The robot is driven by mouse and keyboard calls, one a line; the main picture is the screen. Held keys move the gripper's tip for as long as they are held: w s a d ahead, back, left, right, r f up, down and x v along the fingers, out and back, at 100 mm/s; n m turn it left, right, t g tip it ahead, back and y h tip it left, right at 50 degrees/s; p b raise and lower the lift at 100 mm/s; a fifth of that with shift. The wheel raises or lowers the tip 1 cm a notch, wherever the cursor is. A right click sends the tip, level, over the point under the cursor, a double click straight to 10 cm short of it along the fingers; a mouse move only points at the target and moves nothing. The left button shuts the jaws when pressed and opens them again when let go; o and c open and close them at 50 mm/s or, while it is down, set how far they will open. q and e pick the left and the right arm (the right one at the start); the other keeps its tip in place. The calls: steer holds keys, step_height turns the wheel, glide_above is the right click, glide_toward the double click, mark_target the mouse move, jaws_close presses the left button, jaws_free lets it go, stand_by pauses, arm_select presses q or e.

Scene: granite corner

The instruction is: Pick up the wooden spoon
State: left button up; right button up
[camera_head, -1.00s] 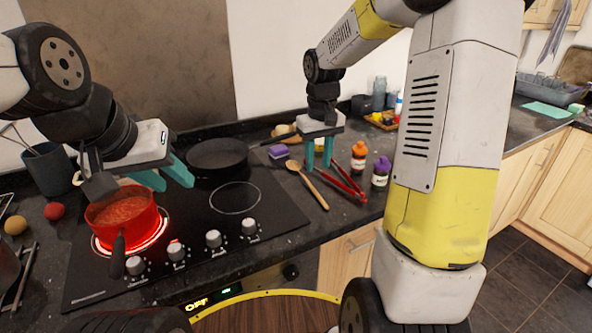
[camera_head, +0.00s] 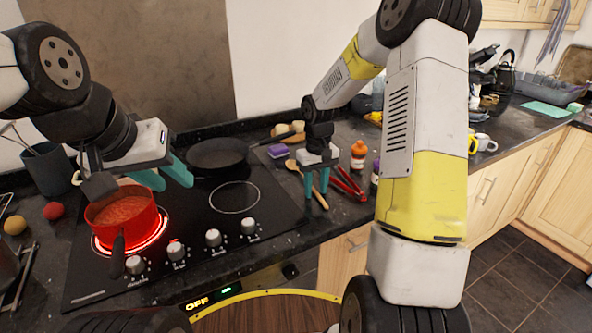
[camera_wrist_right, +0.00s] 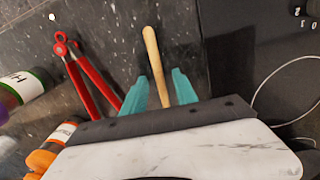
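The wooden spoon (camera_head: 291,165) lies on the dark granite counter just right of the hob, its bowl towards the back and its handle towards the front edge. My right gripper (camera_head: 316,193) is low over the spoon, pointing down, with its teal fingers apart. In the right wrist view the spoon's handle (camera_wrist_right: 152,50) runs between the two open fingers (camera_wrist_right: 160,86); the bowl is hidden behind the gripper. I cannot tell whether a finger touches the handle. My left gripper (camera_head: 172,183) is open and empty, beside the red pot.
Red tongs (camera_head: 347,185) lie close right of the spoon, also in the wrist view (camera_wrist_right: 84,75). An orange-capped bottle (camera_head: 358,155) stands behind them. The red pot (camera_head: 122,210) sits on a glowing burner at the left.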

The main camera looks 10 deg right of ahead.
jaws_close()
steer(key=shift+r, duration=0.15)
